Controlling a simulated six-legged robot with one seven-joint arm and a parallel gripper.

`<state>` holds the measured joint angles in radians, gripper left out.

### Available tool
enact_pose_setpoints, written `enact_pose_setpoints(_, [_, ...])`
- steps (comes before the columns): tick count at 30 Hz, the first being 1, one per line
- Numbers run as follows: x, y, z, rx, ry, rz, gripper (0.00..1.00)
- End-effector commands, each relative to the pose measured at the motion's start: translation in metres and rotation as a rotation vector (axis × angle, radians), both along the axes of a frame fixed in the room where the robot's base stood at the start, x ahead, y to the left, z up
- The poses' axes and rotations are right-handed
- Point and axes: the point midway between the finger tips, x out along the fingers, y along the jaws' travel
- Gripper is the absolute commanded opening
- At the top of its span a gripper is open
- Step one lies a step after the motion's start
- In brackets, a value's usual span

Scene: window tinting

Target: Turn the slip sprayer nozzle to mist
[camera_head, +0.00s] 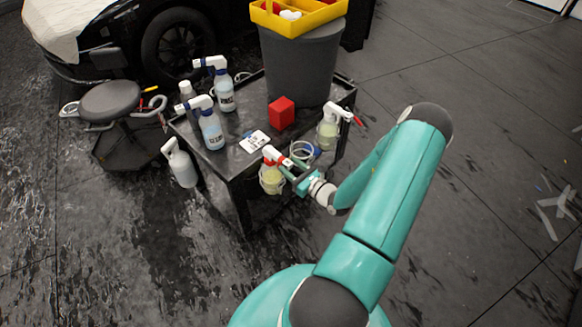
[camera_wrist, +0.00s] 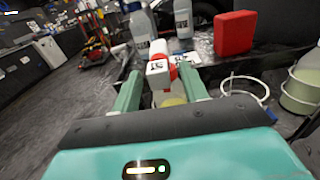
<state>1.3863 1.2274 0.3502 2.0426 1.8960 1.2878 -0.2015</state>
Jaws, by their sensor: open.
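A spray bottle with a white head, red nozzle parts and pale yellow liquid (camera_head: 271,180) hangs in a holder at the cart's near edge. Its white head (camera_wrist: 158,68) stands upright between and just beyond my fingertips in the wrist view. My gripper (camera_head: 292,174) is open, its green fingers either side of the head; contact is not clear. The gripper (camera_wrist: 160,72) hides most of the bottle's body in the wrist view. A similar red-and-white sprayer (camera_head: 328,132) hangs at the cart's right side. Labels and nozzle setting are too small to read.
The dark cart (camera_head: 235,165) carries a red block (camera_head: 281,113), a white label card (camera_head: 255,143), blue-and-white spray bottles (camera_head: 211,128) and a grey bin (camera_head: 302,65).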

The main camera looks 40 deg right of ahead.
Motion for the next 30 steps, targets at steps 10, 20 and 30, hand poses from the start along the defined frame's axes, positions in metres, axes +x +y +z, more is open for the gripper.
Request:
enact_pose_setpoints(10, [0.0019,0.0007,0.0001,0.0,0.0,0.0,0.32])
enact_pose_setpoints(20, [0.0017,0.0006,0.0002,0.003,0.0,0.0,0.0])
enact_pose_setpoints(30, [0.0016,0.0007,0.0001,0.103,0.003,0.0,0.0])
